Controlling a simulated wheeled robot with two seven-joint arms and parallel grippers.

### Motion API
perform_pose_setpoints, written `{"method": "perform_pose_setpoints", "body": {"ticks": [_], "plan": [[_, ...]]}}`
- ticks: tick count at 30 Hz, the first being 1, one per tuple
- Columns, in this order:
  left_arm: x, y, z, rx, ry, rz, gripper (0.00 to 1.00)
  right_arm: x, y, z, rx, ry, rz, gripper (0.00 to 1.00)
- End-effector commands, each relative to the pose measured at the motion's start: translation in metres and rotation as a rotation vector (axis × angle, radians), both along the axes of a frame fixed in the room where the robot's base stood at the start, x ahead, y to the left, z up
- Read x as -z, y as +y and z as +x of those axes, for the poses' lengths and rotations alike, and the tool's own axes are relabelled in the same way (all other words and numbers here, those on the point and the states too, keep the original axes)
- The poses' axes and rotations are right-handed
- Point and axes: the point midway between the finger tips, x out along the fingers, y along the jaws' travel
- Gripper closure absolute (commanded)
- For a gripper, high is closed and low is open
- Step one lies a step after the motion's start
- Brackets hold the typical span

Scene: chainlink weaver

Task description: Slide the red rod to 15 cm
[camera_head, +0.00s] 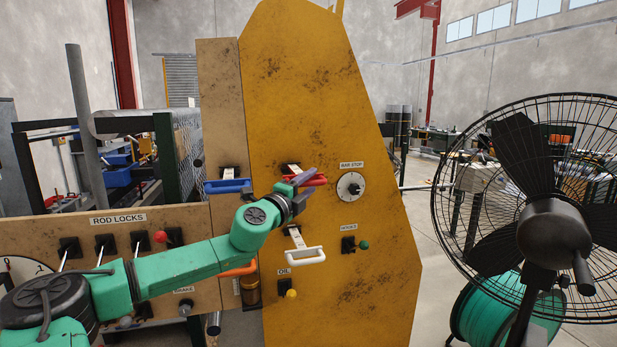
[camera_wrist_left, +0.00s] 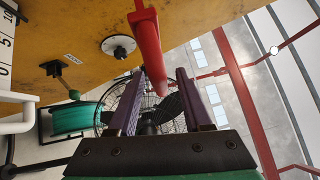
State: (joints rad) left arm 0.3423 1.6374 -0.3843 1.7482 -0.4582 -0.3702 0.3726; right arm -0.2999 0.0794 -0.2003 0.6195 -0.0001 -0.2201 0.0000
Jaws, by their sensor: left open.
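The red rod's handle (camera_head: 316,181) shows at the yellow panel, at the end of a short pale scale strip (camera_head: 292,168). My left gripper (camera_head: 302,187) is at this handle and partly covers it. In the left wrist view the red handle (camera_wrist_left: 149,45) comes down from the top, and its end appears between the two purple fingers (camera_wrist_left: 157,76). The fingers stand apart with gaps on both sides of the handle, so the gripper is open. The marks on the red rod's scale are too small to read. My right gripper is not in view.
A white handle (camera_head: 305,256) with its own scale sits below, and a blue handle (camera_head: 227,186) is to the left. A round dial (camera_head: 351,186) and a green-knobbed lever (camera_head: 362,244) are right of the gripper. A large fan (camera_head: 552,235) stands at the right.

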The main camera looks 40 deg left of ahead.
Motion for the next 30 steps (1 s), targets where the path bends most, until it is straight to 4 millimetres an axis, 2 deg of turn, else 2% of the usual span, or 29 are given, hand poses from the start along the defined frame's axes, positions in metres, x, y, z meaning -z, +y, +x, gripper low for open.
{"method": "perform_pose_setpoints", "body": {"ticks": [2,5,6,30], "plan": [[0.0007,-0.0001,-0.0001,0.000,0.000,0.000,0.50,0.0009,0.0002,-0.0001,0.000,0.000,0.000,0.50],[0.0005,-0.0002,-0.0001,0.000,0.000,0.000,0.85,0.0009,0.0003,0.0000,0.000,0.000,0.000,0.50],[0.0006,-0.0002,-0.0002,0.001,0.000,0.000,1.00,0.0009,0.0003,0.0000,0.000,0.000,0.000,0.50],[0.0005,-0.0004,-0.0002,0.002,0.001,-0.001,1.00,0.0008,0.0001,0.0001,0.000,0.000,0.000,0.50]]}}
